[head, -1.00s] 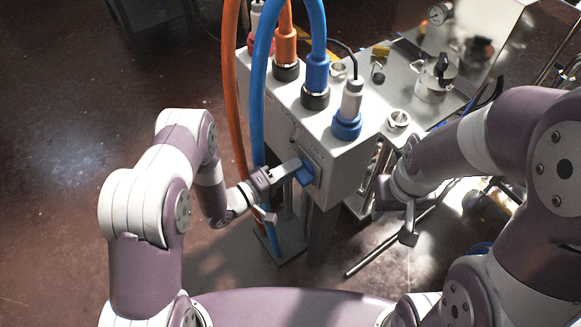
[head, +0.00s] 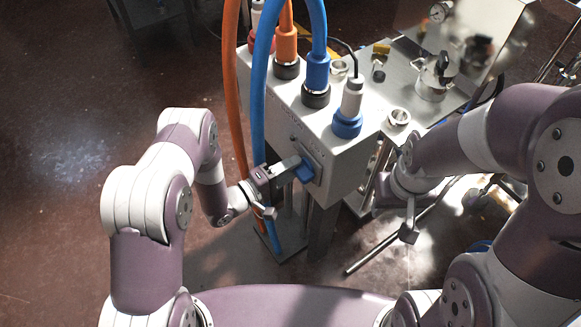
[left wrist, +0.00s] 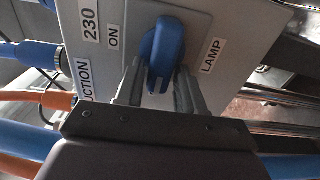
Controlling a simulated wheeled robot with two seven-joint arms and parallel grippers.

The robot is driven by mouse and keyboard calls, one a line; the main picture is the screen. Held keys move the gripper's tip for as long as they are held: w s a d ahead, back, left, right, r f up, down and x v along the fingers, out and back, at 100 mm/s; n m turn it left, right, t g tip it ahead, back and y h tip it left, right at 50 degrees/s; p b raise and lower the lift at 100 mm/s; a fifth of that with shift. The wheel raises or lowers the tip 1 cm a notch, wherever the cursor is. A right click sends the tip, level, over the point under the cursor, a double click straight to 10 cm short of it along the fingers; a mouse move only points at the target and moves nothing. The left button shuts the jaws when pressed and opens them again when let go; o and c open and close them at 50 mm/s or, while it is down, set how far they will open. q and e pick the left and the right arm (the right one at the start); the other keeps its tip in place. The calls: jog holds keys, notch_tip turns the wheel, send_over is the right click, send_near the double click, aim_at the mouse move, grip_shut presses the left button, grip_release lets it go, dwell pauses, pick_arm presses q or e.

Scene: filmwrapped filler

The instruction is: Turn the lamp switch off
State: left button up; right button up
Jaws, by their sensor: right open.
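The lamp switch is a blue rotary knob (head: 304,172) on a side face of the grey box; it also fills the middle of the left wrist view (left wrist: 166,45). "ON" is printed to its left and "LAMP" to its right there. The knob stands roughly upright in that view, with a pale mark on its lower end. My left gripper (head: 295,167) is at the knob, its two fingers (left wrist: 160,82) on either side of it. I cannot tell whether they press on it. My right gripper (head: 393,222) is open and empty, right of the box.
The grey box (head: 335,150) carries blue and orange hoses (head: 258,110) and connectors on top. The blue hose hangs close to my left gripper. A steel table (head: 400,75) with a metal pot (head: 434,80) stands behind. Floor on the left is clear.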

pick_arm(q)
jog(key=shift+o, duration=0.4)
jog(key=shift+a, duration=0.1)
jog(key=v, duration=1.2)
jog(key=shift+s+a, duration=0.2)
